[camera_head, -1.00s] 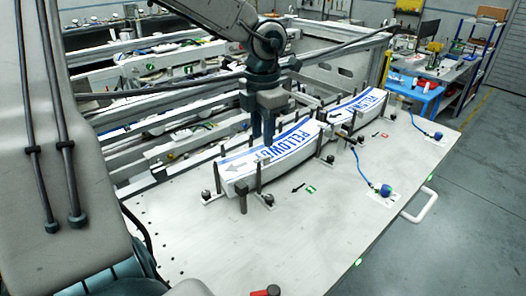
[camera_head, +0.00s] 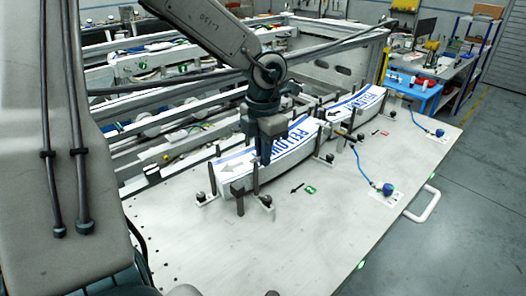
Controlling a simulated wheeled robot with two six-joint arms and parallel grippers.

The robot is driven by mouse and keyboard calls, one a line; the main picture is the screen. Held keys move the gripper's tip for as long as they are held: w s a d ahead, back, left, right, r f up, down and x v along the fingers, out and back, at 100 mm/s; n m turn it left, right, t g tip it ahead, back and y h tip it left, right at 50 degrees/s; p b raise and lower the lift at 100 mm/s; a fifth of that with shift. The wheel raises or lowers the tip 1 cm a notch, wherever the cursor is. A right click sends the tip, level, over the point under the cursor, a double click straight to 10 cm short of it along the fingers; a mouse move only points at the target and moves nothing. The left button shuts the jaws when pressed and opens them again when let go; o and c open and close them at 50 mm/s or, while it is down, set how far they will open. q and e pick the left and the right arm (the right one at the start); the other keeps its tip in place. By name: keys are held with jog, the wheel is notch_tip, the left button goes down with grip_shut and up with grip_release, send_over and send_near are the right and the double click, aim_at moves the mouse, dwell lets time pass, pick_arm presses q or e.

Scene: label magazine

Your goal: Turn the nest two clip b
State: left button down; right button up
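Two white label stacks with blue lettering lie in a row in post-lined nests on the pale bench: a near stack (camera_head: 286,148) and a far stack (camera_head: 357,105). No readable marking shows which is clip b. My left gripper (camera_head: 264,155) points down over the near stack, overlapping it; contact and finger gap are unclear. My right gripper is not in view.
The bench (camera_head: 300,235) is clear toward the front. Blue bulbs on cables, a near one (camera_head: 387,188) and a far one (camera_head: 439,133), lie at the right. A white handle (camera_head: 421,204) sticks out from the edge. Metal rails (camera_head: 170,95) run behind the nests.

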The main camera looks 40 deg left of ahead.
pick_arm(q)
jog(key=shift+d+f+m+b, duration=0.1)
jog(key=shift+m+b, duration=0.35)
jog(key=shift+m, duration=0.15)
jog(key=m, duration=0.5)
jog(key=s+d+m, duration=0.1)
jog(key=m, duration=0.5)
jog(key=s+m+b, duration=0.1)
jog(key=m, duration=0.4)
jog(key=shift+s+d+m, duration=0.2)
jog(key=shift+s+m, duration=0.05)
jog(key=shift+m, duration=0.05)
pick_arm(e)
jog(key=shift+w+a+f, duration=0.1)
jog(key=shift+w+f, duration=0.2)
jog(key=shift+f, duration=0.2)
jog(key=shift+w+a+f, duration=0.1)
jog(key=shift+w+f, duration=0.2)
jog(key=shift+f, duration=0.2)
pick_arm(q)
jog(key=c, duration=1.5)
grip_release()
